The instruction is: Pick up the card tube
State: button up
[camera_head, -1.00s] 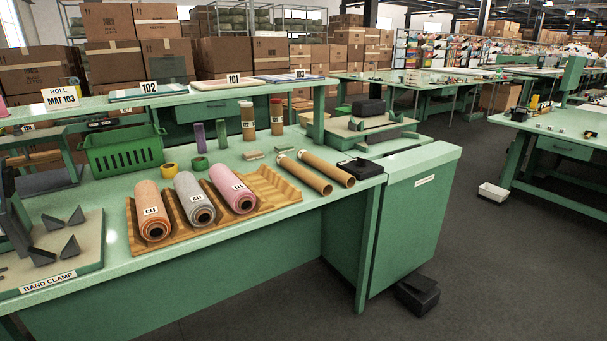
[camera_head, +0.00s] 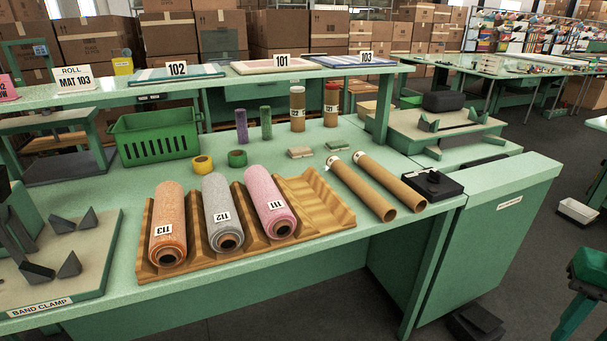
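Two plain brown card tubes lie side by side on the green bench, right of the wooden cradle: a left tube (camera_head: 361,189) and a right tube (camera_head: 390,180). Their near ends are open, and each slants from upper left to lower right. The right tube's near end is close to a black box-like device (camera_head: 433,186). My gripper is not in view.
The wavy wooden cradle (camera_head: 318,197) holds rolls 113 (camera_head: 168,225), 112 (camera_head: 221,205) and 111 (camera_head: 266,200). Behind stand upright tubes (camera_head: 298,108), a green basket (camera_head: 155,140) and a raised shelf (camera_head: 225,82). A dark green object (camera_head: 590,268) shows at the lower right edge.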

aim_at(383, 210)
jog(key=u, duration=0.2)
jog(key=i, duration=1.05)
jog(key=u, duration=0.05)
